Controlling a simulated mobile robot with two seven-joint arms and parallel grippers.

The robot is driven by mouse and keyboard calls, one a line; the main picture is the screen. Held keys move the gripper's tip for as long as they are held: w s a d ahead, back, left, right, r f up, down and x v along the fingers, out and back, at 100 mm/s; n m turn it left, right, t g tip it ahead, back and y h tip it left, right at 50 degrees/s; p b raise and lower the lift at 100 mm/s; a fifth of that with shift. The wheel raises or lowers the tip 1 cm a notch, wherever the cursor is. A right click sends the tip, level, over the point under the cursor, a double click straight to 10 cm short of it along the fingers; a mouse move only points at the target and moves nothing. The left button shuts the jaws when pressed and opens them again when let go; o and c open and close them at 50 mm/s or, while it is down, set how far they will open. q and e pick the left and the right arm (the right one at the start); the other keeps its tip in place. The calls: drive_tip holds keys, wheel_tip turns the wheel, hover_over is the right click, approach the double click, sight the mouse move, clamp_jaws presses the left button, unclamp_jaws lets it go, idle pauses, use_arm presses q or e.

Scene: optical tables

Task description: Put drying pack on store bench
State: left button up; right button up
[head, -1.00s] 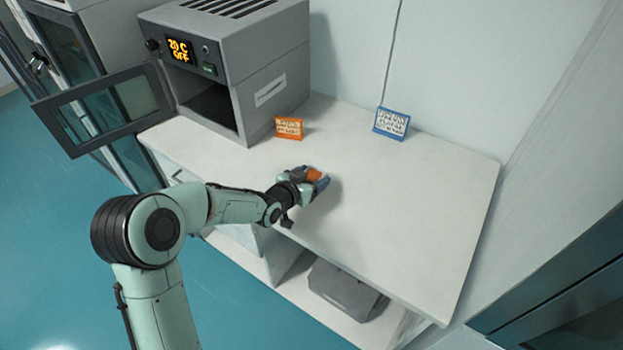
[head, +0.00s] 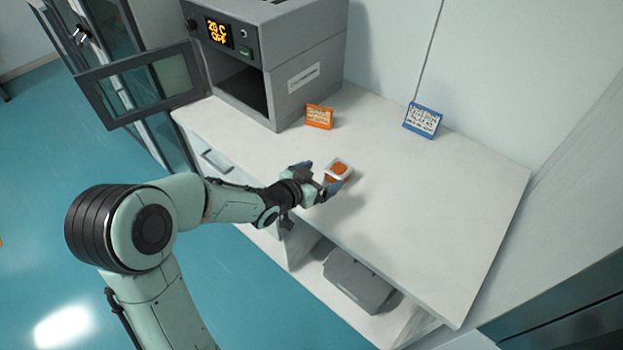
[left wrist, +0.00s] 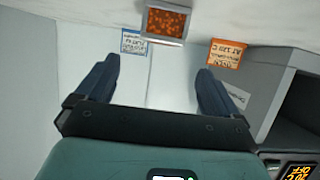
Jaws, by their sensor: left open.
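In the left wrist view the pack (left wrist: 167,22) lies beyond the tips of the open left gripper (left wrist: 159,66), with nothing between the fingers. My right gripper is not in view.
A grey oven (head: 300,60) with its door (head: 140,85) swung open stands at the bench's left end. An orange sign (head: 319,116) and a blue sign (head: 422,120) stand at the back. A grey case (head: 357,282) is on the shelf below. The bench's right half is clear.

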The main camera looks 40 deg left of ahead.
use_arm(q)
drive_tip(key=v, duration=0.3)
drive_tip(key=shift+s+r, duration=0.15)
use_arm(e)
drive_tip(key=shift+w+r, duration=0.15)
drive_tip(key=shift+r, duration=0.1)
